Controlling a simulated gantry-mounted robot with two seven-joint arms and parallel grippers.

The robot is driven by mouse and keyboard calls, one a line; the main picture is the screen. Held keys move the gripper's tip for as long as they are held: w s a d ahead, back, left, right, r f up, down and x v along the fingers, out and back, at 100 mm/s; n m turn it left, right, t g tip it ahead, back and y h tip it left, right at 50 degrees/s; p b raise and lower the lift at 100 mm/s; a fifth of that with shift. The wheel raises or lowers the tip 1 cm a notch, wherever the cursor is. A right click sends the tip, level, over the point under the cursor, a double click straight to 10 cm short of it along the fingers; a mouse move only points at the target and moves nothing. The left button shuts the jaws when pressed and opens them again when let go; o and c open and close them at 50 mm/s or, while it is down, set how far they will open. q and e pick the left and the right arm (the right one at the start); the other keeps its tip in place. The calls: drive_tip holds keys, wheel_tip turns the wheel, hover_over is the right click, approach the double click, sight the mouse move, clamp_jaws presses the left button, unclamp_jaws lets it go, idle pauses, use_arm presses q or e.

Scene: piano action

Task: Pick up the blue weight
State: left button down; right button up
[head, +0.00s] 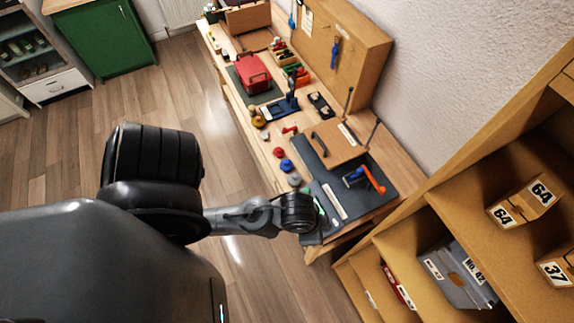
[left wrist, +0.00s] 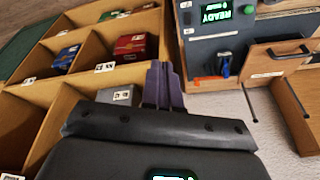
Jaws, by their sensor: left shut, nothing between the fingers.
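The blue weight (head: 287,165) looks like a small round blue piece near the front edge of the workbench in the head view. It stands between a red round piece (head: 279,152) and a grey one (head: 294,179). My left arm comes in from the left, with its wrist over the near end of the bench, beyond the grey piece. My left gripper (left wrist: 160,70) shows purple fingers shut together and empty in the left wrist view. The blue weight does not show in that view. My right gripper is in neither view.
A dark mat (head: 373,200) holds a wooden box (head: 337,146) and a blue and orange tool (head: 364,179). A wooden shelf with boxes (head: 525,204) stands at the right. The left wrist view shows shelf compartments and a panel reading READY (left wrist: 216,14). Open floor lies left of the bench.

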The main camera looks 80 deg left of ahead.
use_arm(q)
drive_tip(key=shift+c, duration=2.2)
unclamp_jaws()
